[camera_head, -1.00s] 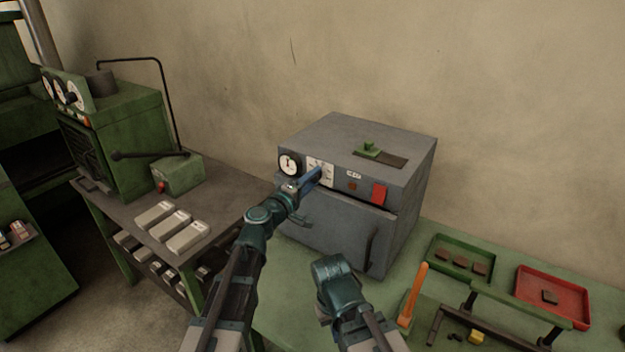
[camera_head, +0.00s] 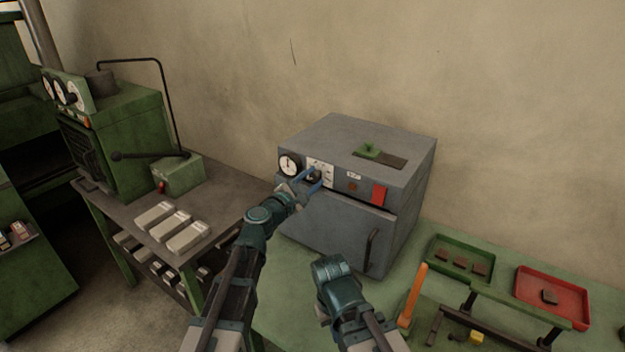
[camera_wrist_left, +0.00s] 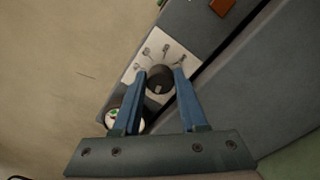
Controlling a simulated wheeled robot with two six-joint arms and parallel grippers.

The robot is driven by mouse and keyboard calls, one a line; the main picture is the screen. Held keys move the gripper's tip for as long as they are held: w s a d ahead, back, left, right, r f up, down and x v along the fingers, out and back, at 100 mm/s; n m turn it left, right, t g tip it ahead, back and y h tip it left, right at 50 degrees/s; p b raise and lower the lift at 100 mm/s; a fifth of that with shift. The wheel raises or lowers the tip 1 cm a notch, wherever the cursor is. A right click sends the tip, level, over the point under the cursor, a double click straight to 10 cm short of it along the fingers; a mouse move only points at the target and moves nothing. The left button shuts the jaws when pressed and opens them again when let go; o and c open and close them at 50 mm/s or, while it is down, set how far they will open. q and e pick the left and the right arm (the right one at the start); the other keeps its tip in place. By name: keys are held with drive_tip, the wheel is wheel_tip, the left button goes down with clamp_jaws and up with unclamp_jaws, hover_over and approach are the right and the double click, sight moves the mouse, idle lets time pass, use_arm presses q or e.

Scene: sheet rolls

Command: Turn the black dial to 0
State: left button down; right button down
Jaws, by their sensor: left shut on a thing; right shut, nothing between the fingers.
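The black dial (camera_head: 314,176) sits on a white marked plate (camera_head: 328,168) on the front of a grey oven-like box (camera_head: 333,222). My left gripper (camera_head: 314,181) has its blue fingers on either side of the dial, shut on it. In the left wrist view the dial (camera_wrist_left: 159,80) is round, between the fingertips, with a small pale mark on the side toward the gripper. The plate (camera_wrist_left: 160,50) carries several small marks, too small to read. My right gripper (camera_head: 331,270) is low in front of the box; its fingers are hidden behind its wrist.
A round white gauge (camera_head: 289,163) is left of the dial, and a red block (camera_head: 379,194) is to the right. A dark door handle (camera_head: 371,250) stands out below. Green (camera_head: 437,262) and red (camera_head: 526,287) trays and an orange-handled tool (camera_head: 412,295) lie at right.

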use_arm(q)
drive_tip(key=shift+n, duration=1)
drive_tip(key=shift+c, duration=2.2)
unclamp_jaws()
drive_tip(key=shift+s+a, duration=0.1)
drive_tip(key=v, duration=1.3)
drive_tip(key=shift+s+a, duration=0.2)
drive_tip(key=shift+s, duration=0.1)
